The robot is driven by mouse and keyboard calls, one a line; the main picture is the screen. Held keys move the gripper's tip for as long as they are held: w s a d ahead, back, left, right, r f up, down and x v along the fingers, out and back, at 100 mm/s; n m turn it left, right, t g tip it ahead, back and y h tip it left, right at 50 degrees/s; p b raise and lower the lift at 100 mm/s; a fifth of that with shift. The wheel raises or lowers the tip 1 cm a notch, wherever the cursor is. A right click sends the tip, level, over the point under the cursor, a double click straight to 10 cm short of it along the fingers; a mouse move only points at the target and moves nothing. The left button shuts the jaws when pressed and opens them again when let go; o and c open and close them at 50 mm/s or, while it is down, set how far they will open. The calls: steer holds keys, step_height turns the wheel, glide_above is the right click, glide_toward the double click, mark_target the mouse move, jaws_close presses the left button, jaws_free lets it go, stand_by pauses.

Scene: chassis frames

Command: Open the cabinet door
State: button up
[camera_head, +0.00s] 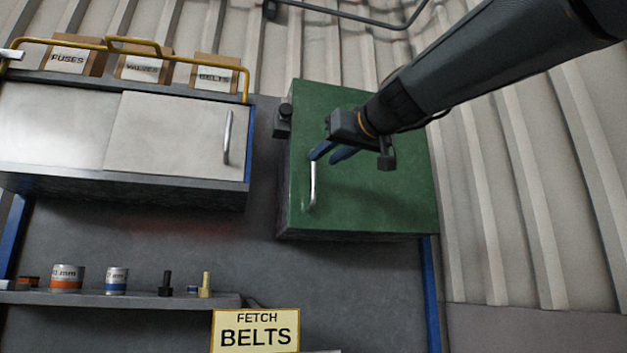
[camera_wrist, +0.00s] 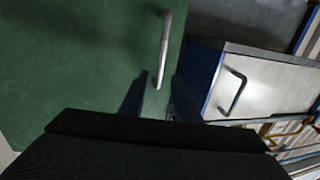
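The green cabinet door (camera_head: 365,195) is shut on a box on the grey wall panel. Its silver bar handle (camera_head: 313,186) runs upright near the door's left edge. My gripper (camera_head: 323,157) is in front of the door at the handle's upper end, with its two blue fingers apart. In the wrist view, the green door (camera_wrist: 75,70) fills the left, and the handle (camera_wrist: 164,45) reaches down toward the gap between my dark fingertips (camera_wrist: 155,90). I cannot tell whether the fingers touch the handle.
A white cabinet (camera_head: 165,135) with its own handle (camera_head: 228,137) hangs to the left, under a yellow rail (camera_head: 205,58) and several labelled boxes. A dark knob (camera_head: 284,118) sits beside the green box. Below are a shelf (camera_head: 120,298) with cans and a "FETCH BELTS" sign (camera_head: 255,331).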

mark_target(315, 164)
steer(key=p+x, duration=0.2)
steer(key=x, duration=0.5)
steer(key=shift+w+a+r+p, duration=0.2)
steer(key=shift+w+p, duration=0.1)
steer(key=shift+p, duration=0.1)
steer(key=shift+f, duration=0.1)
jaws_close()
